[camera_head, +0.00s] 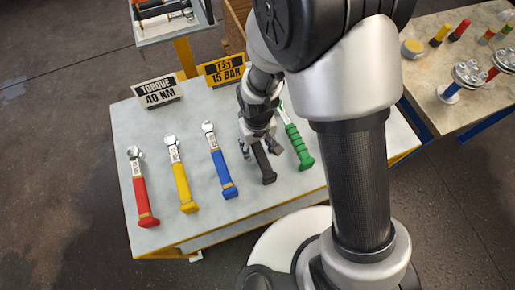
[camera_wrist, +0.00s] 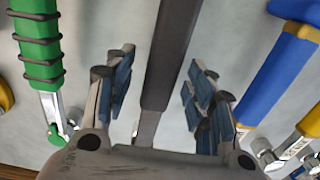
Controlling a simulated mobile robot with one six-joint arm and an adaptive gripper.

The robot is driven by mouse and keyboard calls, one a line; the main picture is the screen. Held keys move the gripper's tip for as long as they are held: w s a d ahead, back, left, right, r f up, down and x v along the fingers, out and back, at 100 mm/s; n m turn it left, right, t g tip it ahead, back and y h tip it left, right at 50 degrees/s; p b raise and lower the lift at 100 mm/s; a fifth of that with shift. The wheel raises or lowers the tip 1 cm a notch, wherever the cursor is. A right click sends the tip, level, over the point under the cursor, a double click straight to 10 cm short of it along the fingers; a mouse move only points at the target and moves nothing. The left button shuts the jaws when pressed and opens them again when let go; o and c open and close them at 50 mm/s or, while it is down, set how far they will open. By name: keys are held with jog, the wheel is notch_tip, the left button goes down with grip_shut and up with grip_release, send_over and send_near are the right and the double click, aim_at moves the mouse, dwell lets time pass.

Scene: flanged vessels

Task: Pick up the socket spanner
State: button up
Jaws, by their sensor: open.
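My gripper (camera_head: 258,150) is open above the black-handled tool (camera_head: 264,166) on the table. In the wrist view the dark handle (camera_wrist: 172,50) runs between the two spread fingers (camera_wrist: 160,88), with a gap on each side. Its head is hidden under my gripper. To its right lies a green ribbed-handled tool (camera_head: 298,148), partly behind my arm. To the left lie a blue-handled (camera_head: 221,170), a yellow-handled (camera_head: 183,185) and a red-handled tool (camera_head: 144,200) with metal heads. I cannot tell from looks alone which is the socket spanner.
The tools lie side by side on a pale table (camera_head: 190,230). A "TORQUE 40 NM" sign (camera_head: 158,92) and a yellow "TEST 15 BAR" sign (camera_head: 224,70) stand at its back. A second table (camera_head: 430,85) at right holds flanged parts (camera_head: 470,75). A tray (camera_head: 165,15) stands behind.

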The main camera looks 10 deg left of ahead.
jog(key=shift+c, duration=0.6)
jog(key=c, duration=1.1)
jog(key=shift+r, duration=0.1)
grip_shut()
